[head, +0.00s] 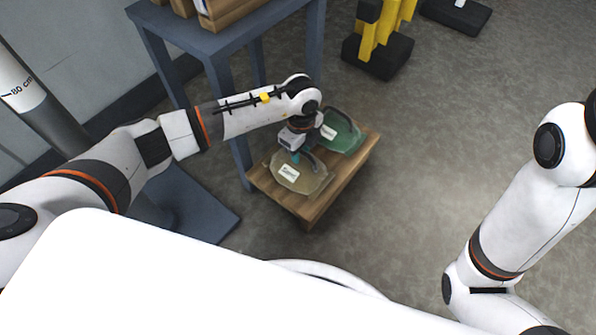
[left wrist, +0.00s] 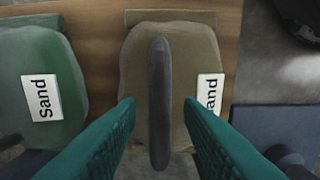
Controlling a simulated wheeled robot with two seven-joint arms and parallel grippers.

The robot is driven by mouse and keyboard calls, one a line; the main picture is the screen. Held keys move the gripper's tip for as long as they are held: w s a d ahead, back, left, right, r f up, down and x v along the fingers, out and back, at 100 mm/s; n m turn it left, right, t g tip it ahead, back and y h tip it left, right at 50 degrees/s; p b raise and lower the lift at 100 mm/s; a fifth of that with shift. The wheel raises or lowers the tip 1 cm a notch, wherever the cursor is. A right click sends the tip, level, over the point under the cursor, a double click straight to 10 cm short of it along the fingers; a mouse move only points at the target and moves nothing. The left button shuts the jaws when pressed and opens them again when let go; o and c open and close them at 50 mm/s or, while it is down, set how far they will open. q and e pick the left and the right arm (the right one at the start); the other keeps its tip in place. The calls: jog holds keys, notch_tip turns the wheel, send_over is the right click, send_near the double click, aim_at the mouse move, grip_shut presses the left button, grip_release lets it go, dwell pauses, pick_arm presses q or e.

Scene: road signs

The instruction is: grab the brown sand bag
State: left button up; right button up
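The brown sand bag (head: 300,174) lies on a low wooden stand in the head view, with a white label and a dark handle. In the left wrist view the brown bag (left wrist: 190,60) fills the middle, and its dark handle (left wrist: 159,100) runs upright between my fingers. My left gripper (left wrist: 160,112) is open, with one green finger on each side of the handle and a gap to both. In the head view my left gripper (head: 297,157) points down over the bag. My right gripper is out of view; only its arm shows at the right.
A green sand bag (head: 343,133) lies beside the brown one on the wooden stand (head: 312,210). A blue-grey table (head: 215,42) with boxes stands close behind my left arm. A yellow object on a black base (head: 380,55) stands at the back. The floor to the right is clear.

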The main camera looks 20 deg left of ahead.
pick_arm(q)
jog(key=shift+f, duration=0.35)
grip_shut()
dwell(1.2)
jog(key=shift+w+r, duration=0.1)
jog(key=shift+r, duration=0.05)
